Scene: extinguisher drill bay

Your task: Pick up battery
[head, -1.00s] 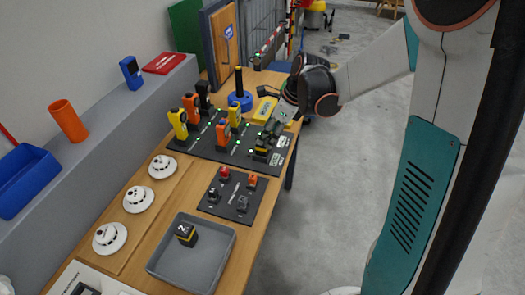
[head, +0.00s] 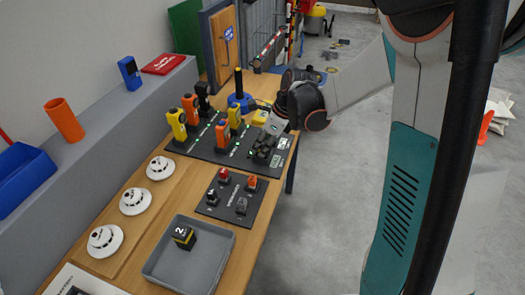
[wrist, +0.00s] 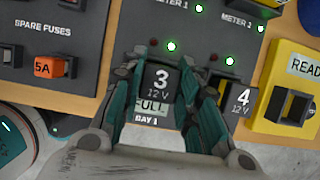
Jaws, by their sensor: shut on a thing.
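A dark battery marked 3, 12 V (wrist: 158,80) is between the two fingers of my gripper (wrist: 165,95) in the wrist view. The fingers are shut on its sides. The battery is over the bay labelled FULL, BAY 1; I cannot tell whether it is seated or slightly raised. A second battery marked 4, 12 V (wrist: 242,97) is just right of the right finger. In the head view my gripper (head: 264,146) is down at the right end of the black charger board (head: 205,152), and hides most of these batteries. A battery marked 2 (head: 184,236) sits in the grey tray.
The grey tray (head: 212,278) stands at the table's near end. The fuse board (head: 228,209) lies between tray and charger board. Upright orange and yellow meters (head: 176,124) stand left of my gripper. The yellow READY holder (wrist: 286,95) is right of battery 4 in the wrist view.

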